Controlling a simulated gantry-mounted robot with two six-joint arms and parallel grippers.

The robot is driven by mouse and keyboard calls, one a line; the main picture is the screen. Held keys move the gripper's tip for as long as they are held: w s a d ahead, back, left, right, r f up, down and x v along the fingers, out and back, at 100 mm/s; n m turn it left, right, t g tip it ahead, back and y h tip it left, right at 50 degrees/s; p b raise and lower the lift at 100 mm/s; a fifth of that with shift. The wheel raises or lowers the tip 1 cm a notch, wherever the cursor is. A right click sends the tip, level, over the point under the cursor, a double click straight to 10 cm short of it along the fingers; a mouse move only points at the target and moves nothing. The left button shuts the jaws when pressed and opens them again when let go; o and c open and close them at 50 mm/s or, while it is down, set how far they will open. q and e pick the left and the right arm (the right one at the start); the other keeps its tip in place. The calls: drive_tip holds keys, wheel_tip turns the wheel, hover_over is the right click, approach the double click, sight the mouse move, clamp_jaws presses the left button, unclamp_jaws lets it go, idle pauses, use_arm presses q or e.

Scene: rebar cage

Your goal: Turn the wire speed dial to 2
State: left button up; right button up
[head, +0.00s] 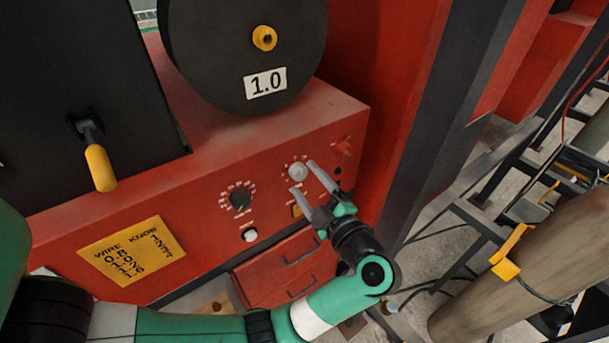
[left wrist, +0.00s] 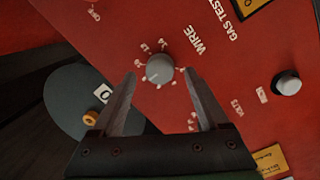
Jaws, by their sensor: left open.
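The wire speed dial is a small grey round knob (head: 297,171) on the red machine's front panel, ringed by pale marks. In the left wrist view the same knob (left wrist: 159,68) sits beside the printed word WIRE, just ahead of and between my fingertips. Its pointer setting is too small to read with certainty. My left gripper (head: 303,177) is open, its two fingers pointing at the panel around the knob; it also shows in the left wrist view (left wrist: 159,80). A gap shows between each finger and the knob there. My right gripper is not in view.
A black dial (head: 240,199) and a white-capped button (head: 250,235) are left of the wire dial. A yellow wire-knob chart (head: 132,250) is on the panel. A black reel marked 1.0 (head: 238,60) stands above. A yellow-handled lever (head: 100,168) projects at left.

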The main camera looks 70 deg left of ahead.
use_arm(q)
drive_tip(key=shift+s+a, duration=0.15)
drive_tip(key=shift+a, duration=0.6)
drive_tip(key=shift+c, duration=0.3)
clamp_jaws()
